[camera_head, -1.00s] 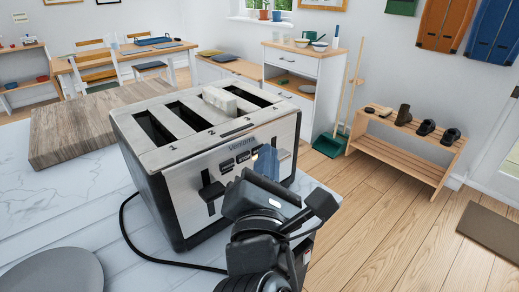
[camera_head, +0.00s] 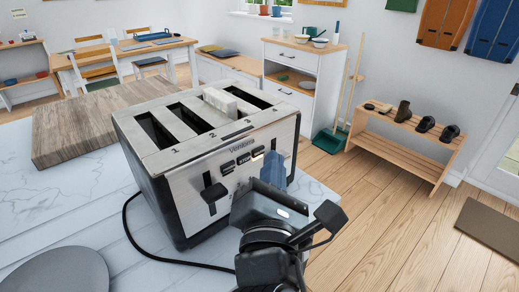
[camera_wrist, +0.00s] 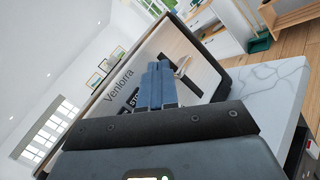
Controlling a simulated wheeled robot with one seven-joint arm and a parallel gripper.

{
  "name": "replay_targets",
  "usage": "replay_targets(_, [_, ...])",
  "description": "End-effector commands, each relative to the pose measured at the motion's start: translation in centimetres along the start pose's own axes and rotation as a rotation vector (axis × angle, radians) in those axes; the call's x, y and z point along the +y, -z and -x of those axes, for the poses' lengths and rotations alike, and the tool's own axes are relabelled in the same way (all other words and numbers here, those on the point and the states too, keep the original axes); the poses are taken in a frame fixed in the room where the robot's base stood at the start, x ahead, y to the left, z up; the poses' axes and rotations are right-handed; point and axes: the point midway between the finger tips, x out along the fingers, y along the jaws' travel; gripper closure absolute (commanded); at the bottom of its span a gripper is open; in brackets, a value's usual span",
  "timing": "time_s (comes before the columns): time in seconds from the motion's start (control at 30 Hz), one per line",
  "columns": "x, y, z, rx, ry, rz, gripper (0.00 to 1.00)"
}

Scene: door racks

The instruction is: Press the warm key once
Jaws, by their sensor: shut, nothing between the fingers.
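The toaster (camera_head: 185,185) is a silver and black four-slot unit on the marble counter, with a pale block in one of its slots. Its front has a row of small dark keys (camera_head: 236,163), one labelled STOP, below the name Venlorra. Which key is the warm key cannot be read. My gripper (camera_head: 273,164) is shut and empty, its blue fingertips at the front panel just right of the keys. In the wrist view the blue fingers (camera_wrist: 156,80) point at the panel and hide part of the key row. Whether they touch it cannot be told.
A wooden board (camera_head: 85,125) lies behind the toaster and a grey round plate (camera_head: 58,272) sits at front left. The toaster's lever (camera_head: 214,192) sticks out left of my gripper. A black cord runs along the counter.

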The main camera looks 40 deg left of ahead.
Motion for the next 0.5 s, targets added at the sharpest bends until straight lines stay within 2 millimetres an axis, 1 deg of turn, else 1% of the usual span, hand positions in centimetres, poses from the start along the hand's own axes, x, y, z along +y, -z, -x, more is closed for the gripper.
replay_targets(0.2, [-0.8,-1.2,1.1,0.001,0.005,0.001,1.0])
replay_targets(0.5, [-1.9,-2.4,2.8,0.002,0.004,0.0,1.0])
